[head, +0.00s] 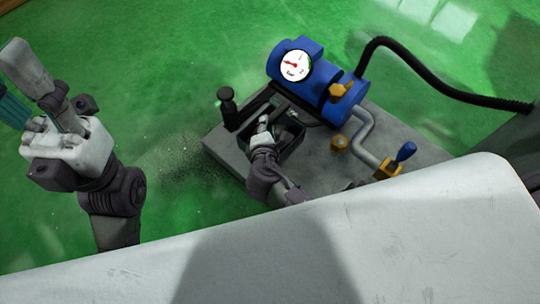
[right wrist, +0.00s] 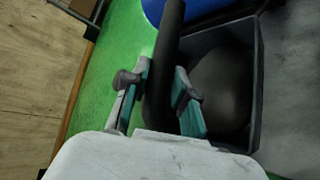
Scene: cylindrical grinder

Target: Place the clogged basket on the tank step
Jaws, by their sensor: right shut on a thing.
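In the head view a dark, open-topped box, which looks like the basket (head: 291,137), is at the left part of the grey tank top (head: 217,142). My right gripper (head: 263,124) is at its left side. In the right wrist view my right gripper (right wrist: 160,95) is shut on a thick dark bar (right wrist: 168,40), with a teal-padded finger on each side. The basket (right wrist: 258,75) is right of it and holds a dark rounded mass (right wrist: 222,88). Whether it rests or hangs is unclear. My left gripper (head: 14,106) is at the far left, partly cut off, away from the tank.
A blue pump (head: 318,88) with a white gauge (head: 295,66) stands behind the basket. A black knobbed post (head: 228,107) stands at the tank's left corner. A black hose (head: 430,82), grey pipe (head: 368,133) and blue-handled valve (head: 404,153) lie right. Green floor (head: 180,60) is open to the left.

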